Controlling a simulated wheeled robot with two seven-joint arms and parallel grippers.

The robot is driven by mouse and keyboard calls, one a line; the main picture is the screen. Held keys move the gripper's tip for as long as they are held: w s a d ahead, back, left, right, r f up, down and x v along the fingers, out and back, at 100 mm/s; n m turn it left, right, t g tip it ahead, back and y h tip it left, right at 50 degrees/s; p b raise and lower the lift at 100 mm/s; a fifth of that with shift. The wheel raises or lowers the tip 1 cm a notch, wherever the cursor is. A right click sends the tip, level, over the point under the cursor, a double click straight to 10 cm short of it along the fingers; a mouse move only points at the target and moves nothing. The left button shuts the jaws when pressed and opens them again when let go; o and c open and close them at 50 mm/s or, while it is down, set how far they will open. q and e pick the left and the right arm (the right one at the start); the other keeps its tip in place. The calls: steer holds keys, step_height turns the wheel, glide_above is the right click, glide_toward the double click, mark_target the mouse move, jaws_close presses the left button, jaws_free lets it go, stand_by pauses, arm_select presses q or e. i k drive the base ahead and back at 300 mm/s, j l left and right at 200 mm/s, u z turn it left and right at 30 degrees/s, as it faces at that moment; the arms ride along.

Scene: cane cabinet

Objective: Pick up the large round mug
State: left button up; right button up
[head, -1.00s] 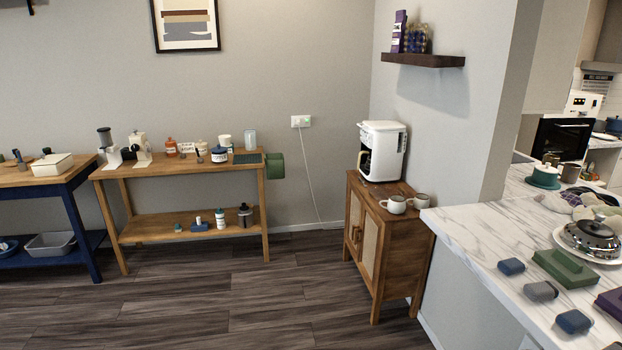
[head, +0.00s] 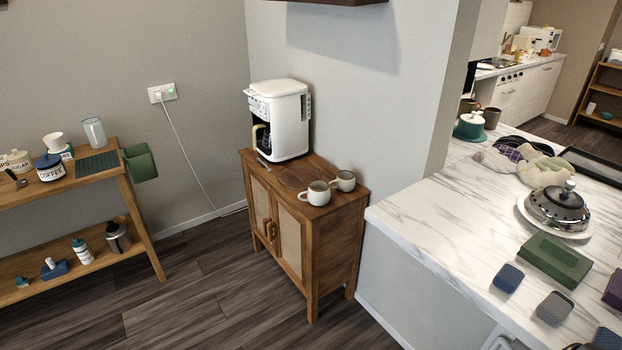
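Two pale mugs with dark rims stand upright side by side on top of the wooden cane cabinet (head: 345,215), near its right front corner. The front mug (head: 317,193) looks rounder and a little larger, with its handle toward the left. The other mug (head: 345,181) stands just behind and to the right, touching or nearly touching it; I cannot tell which. Neither of my grippers is in view, and nothing holds the mugs.
A white coffee maker (head: 280,120) stands at the back of the cabinet top, behind the mugs. The marble counter (head: 440,215) to the right holds a domed silver dish (head: 558,207), a green block (head: 541,260) and sponges. Dark floor (head: 215,285) is clear before the cabinet.

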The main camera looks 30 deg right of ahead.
mark_target(319, 192)
steer(key=i+j+z, duration=0.1)
steer(key=i+z, duration=0.3)
steer(key=i+j+z, duration=0.2)
steer(key=i+z, duration=0.2)
steer(key=i+j+z, duration=0.25)
steer(key=z, duration=0.15)
steer(key=i+j+z, duration=0.4)
steer(key=k, duration=0.1)
